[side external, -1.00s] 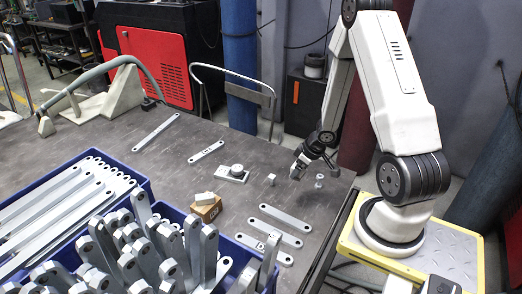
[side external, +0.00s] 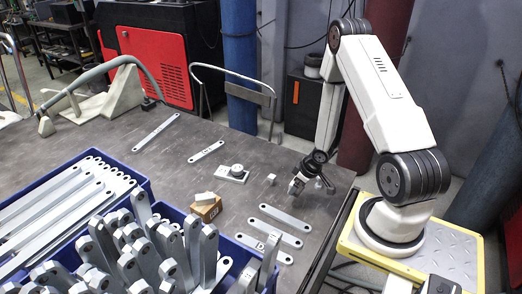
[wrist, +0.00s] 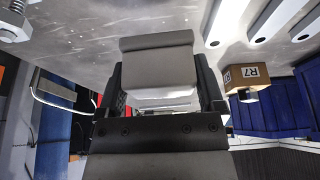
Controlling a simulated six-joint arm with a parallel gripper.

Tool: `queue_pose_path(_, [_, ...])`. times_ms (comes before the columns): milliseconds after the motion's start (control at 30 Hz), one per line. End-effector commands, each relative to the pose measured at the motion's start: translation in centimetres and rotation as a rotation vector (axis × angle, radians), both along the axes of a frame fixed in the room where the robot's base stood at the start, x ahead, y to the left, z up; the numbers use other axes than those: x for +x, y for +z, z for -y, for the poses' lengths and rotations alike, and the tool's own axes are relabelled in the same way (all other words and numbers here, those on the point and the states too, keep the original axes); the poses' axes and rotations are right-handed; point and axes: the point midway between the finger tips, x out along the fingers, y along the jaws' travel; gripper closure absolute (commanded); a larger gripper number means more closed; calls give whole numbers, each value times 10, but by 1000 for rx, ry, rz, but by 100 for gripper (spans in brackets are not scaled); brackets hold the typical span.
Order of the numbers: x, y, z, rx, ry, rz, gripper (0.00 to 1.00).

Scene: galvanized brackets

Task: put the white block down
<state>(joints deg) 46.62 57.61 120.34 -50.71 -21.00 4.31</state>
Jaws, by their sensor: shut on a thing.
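My gripper (side external: 297,188) is low over the right part of the grey table, close to its surface. In the wrist view its two dark fingers (wrist: 160,85) stand on either side of a white block (wrist: 157,62) and are shut on it. The block looks level between the fingers. In the side view the held block is small and hard to tell from the fingertips. I cannot tell whether its underside touches the table (side external: 190,185).
A cardboard box (side external: 207,211) carries a pale block (side external: 204,197). Flat bars (side external: 279,235) lie in front; blue bins (side external: 130,175) hold brackets.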

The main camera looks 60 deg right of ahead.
Motion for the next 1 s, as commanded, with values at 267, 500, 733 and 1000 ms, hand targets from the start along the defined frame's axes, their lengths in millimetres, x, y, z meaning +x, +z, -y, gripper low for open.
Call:
queue_pose_path(267, [0,-25,0,1,-1,0,73])
queue_pose_path(500, [0,-28,0,1,0,0,73])
queue_pose_path(733, [-1,-40,-1,3,-1,-1,73])
queue_pose_path(1000, [0,-61,-1,2,-1,0,73])
